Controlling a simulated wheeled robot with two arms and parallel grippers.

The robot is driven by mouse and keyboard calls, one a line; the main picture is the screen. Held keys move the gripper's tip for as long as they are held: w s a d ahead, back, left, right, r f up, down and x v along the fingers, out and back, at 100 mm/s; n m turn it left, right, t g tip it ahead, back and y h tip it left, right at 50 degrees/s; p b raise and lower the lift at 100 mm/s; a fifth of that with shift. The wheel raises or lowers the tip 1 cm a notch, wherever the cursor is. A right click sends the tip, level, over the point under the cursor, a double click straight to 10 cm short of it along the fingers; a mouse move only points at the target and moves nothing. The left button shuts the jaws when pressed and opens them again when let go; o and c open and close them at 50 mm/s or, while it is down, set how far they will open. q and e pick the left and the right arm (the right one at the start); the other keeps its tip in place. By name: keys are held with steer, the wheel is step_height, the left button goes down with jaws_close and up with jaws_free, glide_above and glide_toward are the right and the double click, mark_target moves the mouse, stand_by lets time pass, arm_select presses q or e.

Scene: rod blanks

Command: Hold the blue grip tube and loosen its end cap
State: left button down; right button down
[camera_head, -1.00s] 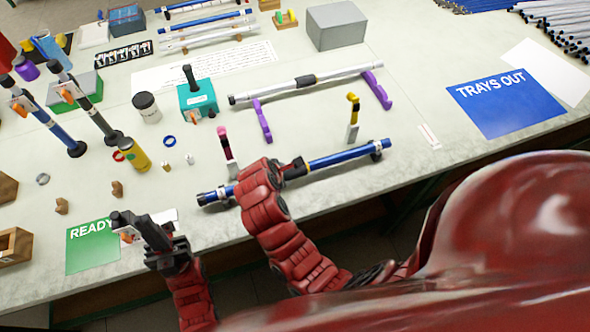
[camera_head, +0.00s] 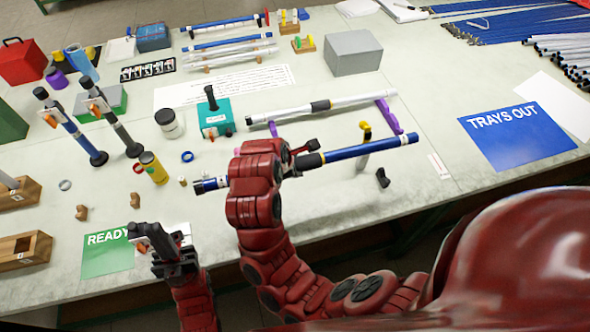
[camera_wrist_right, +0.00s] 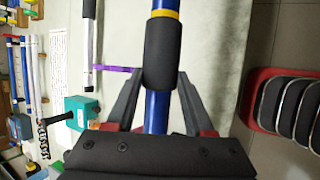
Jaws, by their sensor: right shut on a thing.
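The blue grip tube (camera_head: 350,153) is raised above the table at a slight tilt, its right end higher in the head view. A dark end cap (camera_head: 203,187) is at its left end. My right gripper (camera_head: 297,162) is shut on the tube; the right wrist view shows its fingers (camera_wrist_right: 158,88) on both sides of the black sleeve (camera_wrist_right: 162,52).
A yellow-topped post (camera_head: 365,135) stands by the tube, and a black rest (camera_head: 382,178) is below it. A silver tube (camera_head: 330,104) lies on purple supports behind. Upright tubes (camera_head: 115,125) and a yellow can (camera_head: 153,168) stand at left. The TRAYS OUT mat (camera_head: 520,140) is clear.

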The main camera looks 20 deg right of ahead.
steer(key=shift+r, duration=0.25)
steer(key=shift+f+b, duration=2.3)
steer(key=shift+f, duration=5.75)
steer(key=shift+f, duration=0.9)
steer(key=shift+r, duration=0.1)
steer(key=shift+r+p, duration=0.55)
steer(key=shift+p, duration=0.2)
